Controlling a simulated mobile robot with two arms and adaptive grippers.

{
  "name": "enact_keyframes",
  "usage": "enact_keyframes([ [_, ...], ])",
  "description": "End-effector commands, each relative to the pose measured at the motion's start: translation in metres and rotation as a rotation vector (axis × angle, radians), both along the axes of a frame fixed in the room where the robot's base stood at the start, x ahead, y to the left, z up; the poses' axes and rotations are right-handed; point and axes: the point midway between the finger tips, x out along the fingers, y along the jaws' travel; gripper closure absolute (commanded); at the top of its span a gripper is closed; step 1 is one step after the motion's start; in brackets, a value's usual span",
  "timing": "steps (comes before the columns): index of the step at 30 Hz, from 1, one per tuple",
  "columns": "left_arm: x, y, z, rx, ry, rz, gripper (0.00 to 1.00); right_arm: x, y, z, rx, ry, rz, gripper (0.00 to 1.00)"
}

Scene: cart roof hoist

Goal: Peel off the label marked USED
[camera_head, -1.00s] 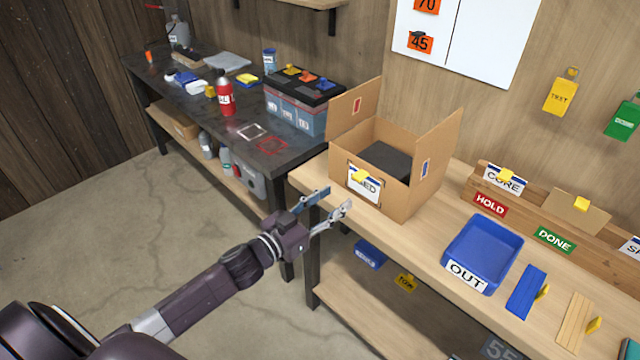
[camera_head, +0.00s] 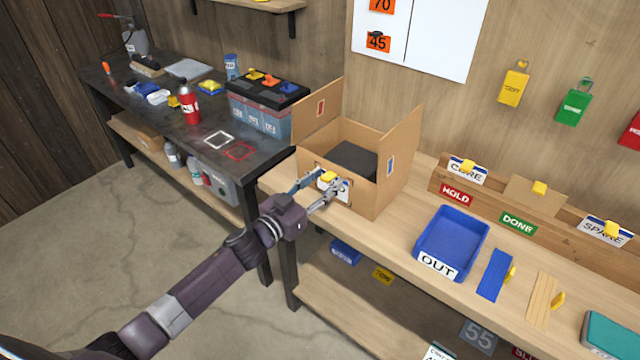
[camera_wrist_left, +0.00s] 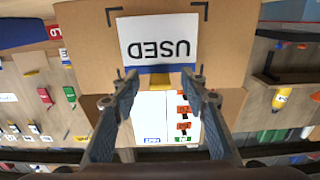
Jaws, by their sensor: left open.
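The white label marked USED (camera_wrist_left: 158,40) is on the front wall of the open cardboard box (camera_head: 368,198). It reads upside down in the left wrist view. It has a blue band and a yellow tab (camera_wrist_left: 160,80) at its upper edge. In the head view the label (camera_head: 345,193) is partly hidden by my left gripper (camera_head: 325,184), and its yellow tab (camera_head: 328,176) shows above the fingers. My left gripper is open, its fingertips on either side of the tab; I cannot tell whether they touch it. My right gripper is not in view.
The box stands on the wooden bench (camera_head: 400,215) with flaps raised and a dark block (camera_head: 354,160) inside. A blue OUT tray (camera_head: 452,240) stands to its right. A label rack (camera_head: 485,205) runs along the back. A dark bench (camera_head: 180,130) is at left.

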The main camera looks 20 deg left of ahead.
Motion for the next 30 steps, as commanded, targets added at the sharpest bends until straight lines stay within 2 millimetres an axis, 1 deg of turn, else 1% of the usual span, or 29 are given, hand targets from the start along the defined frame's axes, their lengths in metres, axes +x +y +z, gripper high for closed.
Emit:
enact_keyframes([
  [3,-0.0002,0.0,-0.0001,0.0,0.0,0.0,0.59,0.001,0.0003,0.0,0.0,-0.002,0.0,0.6],
  [14,-0.0003,0.0002,0.0,0.001,0.0,0.0,0.99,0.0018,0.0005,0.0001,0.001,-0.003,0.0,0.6],
  [15,-0.0003,0.0002,0.0,0.001,0.0,0.0,1.0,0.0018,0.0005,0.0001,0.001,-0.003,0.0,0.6],
  [16,-0.0003,0.0002,0.0,0.001,0.0,0.0,0.84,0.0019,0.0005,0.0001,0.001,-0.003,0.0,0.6],
  [20,-0.0004,0.0004,0.0,0.001,0.0,0.0,0.98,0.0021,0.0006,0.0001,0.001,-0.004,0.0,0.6],
  [21,-0.0004,0.0003,-0.0001,0.001,0.0,0.0,1.0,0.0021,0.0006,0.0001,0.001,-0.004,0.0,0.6],
  [30,-0.0021,0.001,0.0,0.001,0.0,0.0,1.0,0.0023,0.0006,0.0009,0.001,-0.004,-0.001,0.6],
])
